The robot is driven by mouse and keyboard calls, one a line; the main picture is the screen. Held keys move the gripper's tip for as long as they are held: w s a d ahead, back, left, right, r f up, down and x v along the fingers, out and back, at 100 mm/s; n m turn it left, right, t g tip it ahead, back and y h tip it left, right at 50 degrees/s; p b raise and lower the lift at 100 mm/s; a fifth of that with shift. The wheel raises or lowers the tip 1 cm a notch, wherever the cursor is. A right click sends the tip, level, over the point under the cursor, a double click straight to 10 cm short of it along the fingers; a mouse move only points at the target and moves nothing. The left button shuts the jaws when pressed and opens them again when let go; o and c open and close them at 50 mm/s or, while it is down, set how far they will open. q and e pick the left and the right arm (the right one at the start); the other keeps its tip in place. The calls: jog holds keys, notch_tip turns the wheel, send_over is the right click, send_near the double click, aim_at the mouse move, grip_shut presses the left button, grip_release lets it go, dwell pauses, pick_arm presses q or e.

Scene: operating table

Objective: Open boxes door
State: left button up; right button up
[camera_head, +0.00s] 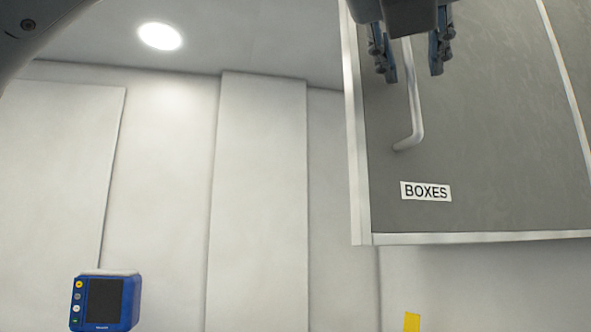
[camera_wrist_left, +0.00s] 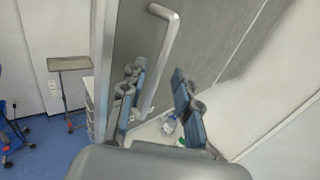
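The boxes door (camera_head: 490,130) is a grey panel with a pale frame at the upper right of the head view. A white "BOXES" label (camera_head: 426,191) is near its lower left corner. A pale bar handle (camera_head: 413,115) stands off the door near its left edge. My left gripper (camera_head: 411,62) is open at the handle's upper part, with one finger on each side of the bar. In the left wrist view, the handle (camera_wrist_left: 164,55) runs down between the open fingers (camera_wrist_left: 158,102), closer to the left finger. I cannot tell whether it touches. My right gripper is not in view.
A blue monitor (camera_head: 104,301) is at the lower left of the head view, before a white panelled wall (camera_head: 260,200). In the left wrist view, a small tray stand (camera_wrist_left: 68,64) is on the blue floor. A bottle (camera_wrist_left: 169,124) shows below the fingers.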

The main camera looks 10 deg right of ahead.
pick_arm(q)
jog(key=v, duration=1.1)
jog(key=shift+s+d, duration=0.2)
jog(key=shift+s, duration=0.05)
jog(key=shift+f, duration=0.1)
